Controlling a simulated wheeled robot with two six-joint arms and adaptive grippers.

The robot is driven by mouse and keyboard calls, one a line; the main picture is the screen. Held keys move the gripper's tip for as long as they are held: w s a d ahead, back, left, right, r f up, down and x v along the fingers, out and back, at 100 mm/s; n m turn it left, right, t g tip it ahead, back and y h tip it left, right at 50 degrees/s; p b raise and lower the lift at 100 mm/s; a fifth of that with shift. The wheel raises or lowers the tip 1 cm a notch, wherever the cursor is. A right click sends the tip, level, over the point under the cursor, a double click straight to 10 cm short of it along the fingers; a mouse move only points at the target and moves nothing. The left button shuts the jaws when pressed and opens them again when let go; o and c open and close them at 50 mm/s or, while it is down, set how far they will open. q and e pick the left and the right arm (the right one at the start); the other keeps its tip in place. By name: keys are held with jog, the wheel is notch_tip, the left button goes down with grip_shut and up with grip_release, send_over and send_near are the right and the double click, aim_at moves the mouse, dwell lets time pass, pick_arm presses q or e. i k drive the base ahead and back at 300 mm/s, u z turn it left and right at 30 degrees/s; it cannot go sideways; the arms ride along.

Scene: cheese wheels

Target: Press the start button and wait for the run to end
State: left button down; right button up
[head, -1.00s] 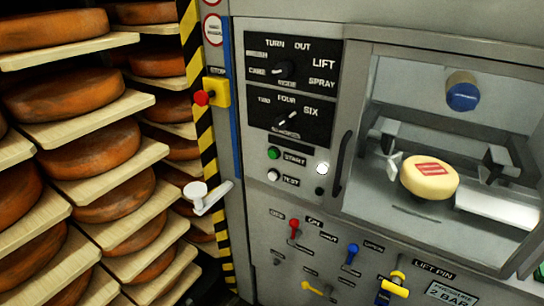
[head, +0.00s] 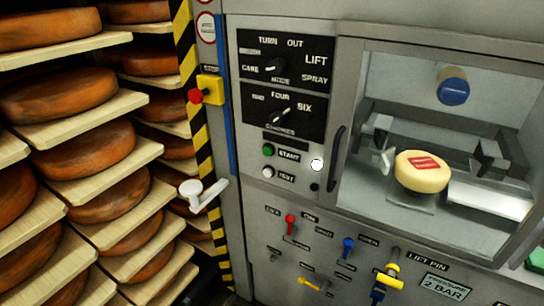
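The green start button (head: 268,150) sits on the grey machine front, left of its START label. A white test button (head: 268,171) is just below it. A lit white round lamp (head: 317,165) is to the right. Two black selector panels (head: 285,55) are above, each with a knob. A pale yellow cheese wheel (head: 422,171) with a red label lies in the machine's chamber, between metal jaws, below a blue-ended cylinder (head: 453,90). Neither of my grippers shows in the head view.
Racks of orange cheese wheels on wooden boards (head: 100,180) fill the left. A red stop button on a yellow box (head: 205,92) and a white handle (head: 203,194) stick out by the striped post. Red, blue and yellow levers (head: 348,245) are below.

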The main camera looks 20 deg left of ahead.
aim_at(267, 151)
jog(key=u, duration=0.05)
jog(key=k, duration=1.6)
jog(key=z, duration=0.7)
jog(key=i, duration=2.1)
jog(key=u, duration=0.75)
